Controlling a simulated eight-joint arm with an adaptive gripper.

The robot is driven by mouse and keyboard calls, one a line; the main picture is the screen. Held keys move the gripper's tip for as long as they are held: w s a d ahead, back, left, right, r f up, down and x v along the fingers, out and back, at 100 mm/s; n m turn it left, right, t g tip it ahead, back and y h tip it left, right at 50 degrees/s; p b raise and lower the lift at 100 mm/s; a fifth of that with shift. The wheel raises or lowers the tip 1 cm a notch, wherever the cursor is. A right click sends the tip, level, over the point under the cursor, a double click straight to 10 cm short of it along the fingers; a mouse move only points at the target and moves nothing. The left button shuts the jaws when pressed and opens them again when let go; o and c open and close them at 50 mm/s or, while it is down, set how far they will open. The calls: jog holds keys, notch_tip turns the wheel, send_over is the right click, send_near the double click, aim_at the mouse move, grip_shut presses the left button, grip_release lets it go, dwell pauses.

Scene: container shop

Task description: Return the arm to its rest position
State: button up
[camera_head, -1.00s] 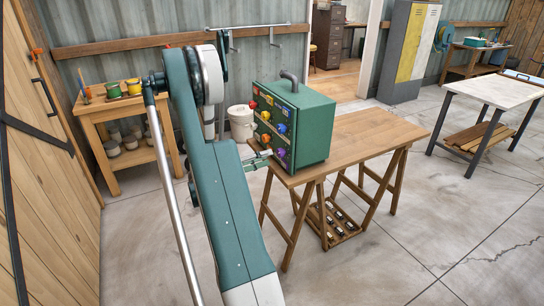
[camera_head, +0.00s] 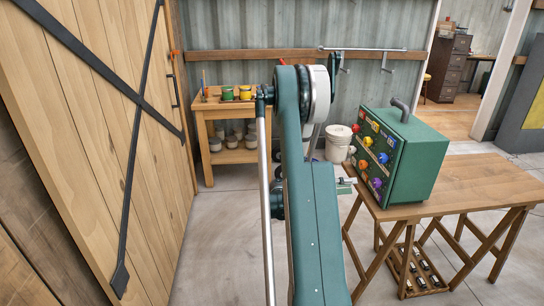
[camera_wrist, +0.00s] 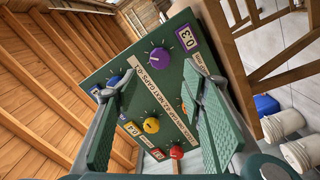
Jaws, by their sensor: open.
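My gripper (camera_wrist: 155,125) is open and empty in the wrist view, its two green ridged fingers spread apart. Between and beyond the fingers is the labelled front of a green box (camera_wrist: 180,22) with coloured knobs, among them a purple knob (camera_wrist: 160,61). The fingers overlap part of the panel in that picture; I cannot tell how large the gap is. In the head view my green arm rises in the middle, and the gripper's end (camera_head: 347,185) shows small beside the arm, just left of the green box (camera_head: 418,158). Most of the gripper is hidden behind the arm.
The box stands on a wooden trestle table (camera_head: 480,182), with a small crate (camera_head: 420,272) of dark items below. A wooden door (camera_head: 85,120) is at left. A bench (camera_head: 232,156) with paint pots and a white bucket (camera_head: 338,142) stand at the back. Floor is clear between door and arm.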

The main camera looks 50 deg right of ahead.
dwell(0.3)
jog(key=w+a+r+n+t, duration=0.5)
jog(key=w+a+r+t, duration=0.15)
jog(key=w+a, duration=0.4)
jog(key=w+a+r+n+t+y, duration=0.1)
jog(key=w+a+r+n+t, duration=0.2)
jog(key=a, duration=0.6)
jog(key=w+a+r+n+t+y, duration=0.1)
jog(key=w+a+r+t+y, duration=0.2)
jog(key=a, duration=0.7)
jog(key=s+a+n+t+y, duration=0.2)
jog(key=a+y, duration=0.1)
jog(key=a, duration=1.1)
jog(key=s+a+n+t+y+p, duration=0.1)
jog(key=s+a+n+t+y, duration=0.1)
jog(key=a, duration=1.3)
jog(key=s+a+r+n+t+y, duration=0.1)
jog(key=s+a+n+t+y, duration=0.1)
jog(key=a, duration=1.3)
jog(key=shift+s+n+t+y+p, duration=0.45)
jog(key=shift+t+y, duration=0.3)
jog(key=shift+y, duration=0.15)
jog(key=shift+r, duration=0.1)
